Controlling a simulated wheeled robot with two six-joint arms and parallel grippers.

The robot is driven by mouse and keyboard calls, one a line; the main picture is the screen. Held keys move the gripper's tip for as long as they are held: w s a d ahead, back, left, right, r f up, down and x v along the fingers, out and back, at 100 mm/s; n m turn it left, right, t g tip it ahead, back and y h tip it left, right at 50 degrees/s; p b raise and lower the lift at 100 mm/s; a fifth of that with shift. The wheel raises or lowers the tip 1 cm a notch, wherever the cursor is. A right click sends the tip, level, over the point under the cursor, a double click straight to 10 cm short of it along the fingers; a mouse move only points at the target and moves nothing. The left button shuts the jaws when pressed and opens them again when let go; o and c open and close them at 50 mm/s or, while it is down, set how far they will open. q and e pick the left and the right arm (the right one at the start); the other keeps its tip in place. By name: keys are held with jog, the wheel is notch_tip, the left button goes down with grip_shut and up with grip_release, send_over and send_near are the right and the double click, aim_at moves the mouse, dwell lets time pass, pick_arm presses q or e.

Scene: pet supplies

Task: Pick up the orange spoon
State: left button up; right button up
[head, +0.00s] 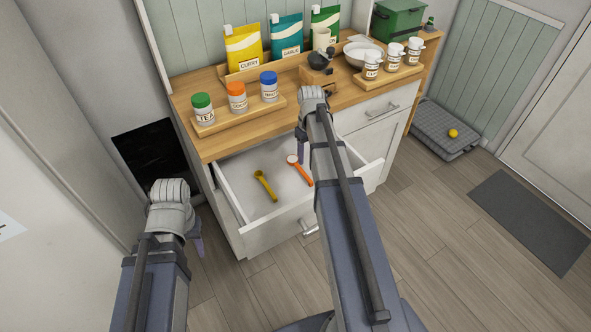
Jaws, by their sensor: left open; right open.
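The orange spoon (303,174) lies on the floor of the open drawer (225,190), near its right part. Its round, pale-looking bowl end points up-left, and its handle runs down-right toward my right arm. My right gripper (301,150) hangs fingers-down over the drawer, just beside the spoon's bowl end; it is open, and the arm partly hides it. I cannot tell whether it touches the spoon. My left gripper (197,238) is open and empty, outside the drawer to its left, mostly hidden behind its own wrist.
A yellow spoon (265,186) lies left of the orange one in the drawer. The counter above holds a tray (237,125) of capped jars, standing pouches (244,47), a white bowl (362,54) and a green box (397,20).

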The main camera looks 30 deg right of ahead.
aim_at(307, 176)
jog(key=shift+w+f+b, duration=0.25)
jog(key=shift+f+b, duration=0.25)
jog(key=shift+f, duration=0.2)
jog(key=shift+w+f+b, duration=0.2)
jog(key=shift+f+b, duration=0.25)
jog(key=shift+f, duration=0.25)
jog(key=shift+f, duration=0.1)
notch_tip(307, 176, down, 8)
jog(key=b, duration=0.8)
jog(key=shift+s, duration=0.1)
jog(key=shift+r, duration=0.25)
jog(key=shift+c, duration=0.2)
grip_shut()
